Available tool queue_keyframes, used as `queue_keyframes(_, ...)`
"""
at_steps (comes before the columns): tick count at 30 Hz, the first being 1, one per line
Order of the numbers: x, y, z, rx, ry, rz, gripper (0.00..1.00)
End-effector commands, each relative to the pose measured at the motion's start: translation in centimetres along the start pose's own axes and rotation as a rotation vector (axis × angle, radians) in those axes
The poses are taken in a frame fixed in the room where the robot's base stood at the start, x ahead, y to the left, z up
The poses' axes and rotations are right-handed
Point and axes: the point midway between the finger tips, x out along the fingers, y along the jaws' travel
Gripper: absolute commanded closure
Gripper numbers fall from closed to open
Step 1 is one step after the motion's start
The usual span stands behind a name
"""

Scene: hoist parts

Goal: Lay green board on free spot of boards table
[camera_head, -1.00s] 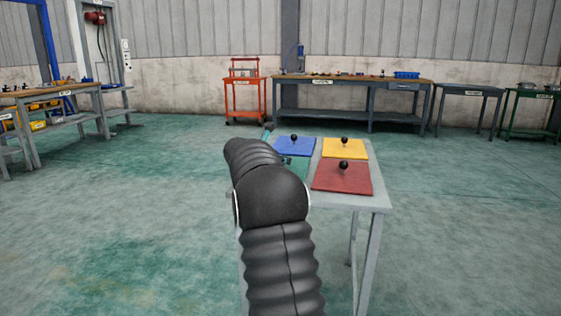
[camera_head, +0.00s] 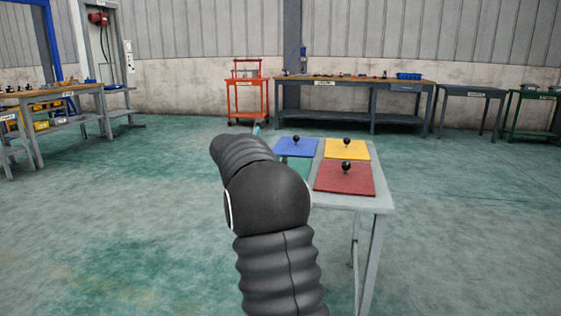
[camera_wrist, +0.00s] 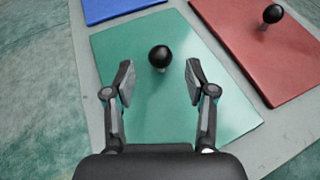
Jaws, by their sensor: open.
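The green board (camera_wrist: 180,110) lies flat on the boards table (camera_wrist: 88,62) in the wrist view, with a black ball knob (camera_wrist: 160,57) standing on it. My gripper (camera_wrist: 158,78) is open and empty above the green board, its fingers on either side in the picture and the knob just beyond and between the tips. In the head view my arm hides most of the green board and the gripper; a green sliver (camera_head: 298,166) shows. The boards table (camera_head: 372,203) also carries the blue board (camera_head: 290,149), yellow board (camera_head: 357,152) and red board (camera_head: 330,181).
The red board (camera_wrist: 240,25) with its knob lies close right of the green one in the wrist view, and the blue board (camera_wrist: 105,8) lies beyond it. A red cart (camera_head: 246,100) and a long workbench (camera_head: 350,84) stand at the back wall. Open floor surrounds the table.

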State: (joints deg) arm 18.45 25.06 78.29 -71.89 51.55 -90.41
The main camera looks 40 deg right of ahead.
Motion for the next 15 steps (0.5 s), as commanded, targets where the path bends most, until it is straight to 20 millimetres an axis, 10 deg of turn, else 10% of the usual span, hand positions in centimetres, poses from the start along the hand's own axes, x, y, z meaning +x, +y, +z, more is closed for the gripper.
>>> queue_keyframes(15, -6.2, 0.0, -0.1, 0.0, 0.001, -0.001, 0.44)
